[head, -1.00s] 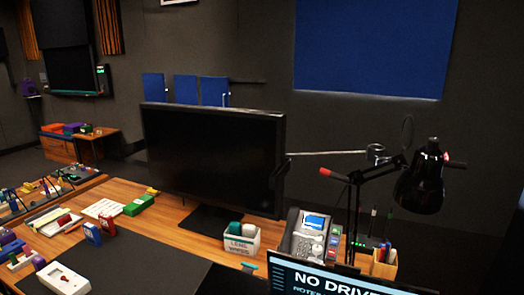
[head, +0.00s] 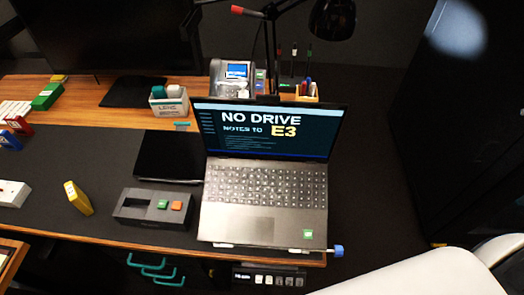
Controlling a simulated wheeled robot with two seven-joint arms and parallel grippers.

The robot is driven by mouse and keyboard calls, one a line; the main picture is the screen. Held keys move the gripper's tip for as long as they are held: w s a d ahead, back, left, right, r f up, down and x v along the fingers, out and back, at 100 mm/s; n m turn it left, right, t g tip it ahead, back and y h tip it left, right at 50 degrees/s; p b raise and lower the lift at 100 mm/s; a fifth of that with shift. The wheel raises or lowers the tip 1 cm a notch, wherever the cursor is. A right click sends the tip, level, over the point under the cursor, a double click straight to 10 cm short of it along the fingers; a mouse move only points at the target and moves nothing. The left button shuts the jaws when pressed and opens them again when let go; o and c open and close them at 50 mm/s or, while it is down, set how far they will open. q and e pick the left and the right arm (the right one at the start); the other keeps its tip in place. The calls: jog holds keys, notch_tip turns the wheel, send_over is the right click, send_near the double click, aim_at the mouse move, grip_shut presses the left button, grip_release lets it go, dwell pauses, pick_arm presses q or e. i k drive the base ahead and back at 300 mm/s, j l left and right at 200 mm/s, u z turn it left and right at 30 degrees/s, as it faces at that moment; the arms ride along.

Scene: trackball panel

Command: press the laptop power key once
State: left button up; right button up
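The laptop (head: 264,219) stands open on a dark desk mat, near the desk's front edge. Its screen (head: 268,132) is lit and reads "NO DRIVE" and "NOTES TO E3". The dark keyboard (head: 265,184) is in plain view, but the power key is too small to tell from the other keys. A green sticker sits at the right of the palm rest. Neither of my grippers is in view.
Left of the laptop are a grey box with green and orange buttons (head: 153,209), a flat black pad (head: 167,156) and a yellow block (head: 78,198). A lens-wipes box (head: 169,104), a desk phone (head: 232,76) and a black lamp (head: 332,19) stand behind.

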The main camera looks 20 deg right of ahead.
aim_at(307, 234)
jog(key=k+l+z, duration=0.1)
jog(key=z, duration=0.25)
jog(key=l+z, duration=0.2)
jog(key=z, duration=0.2)
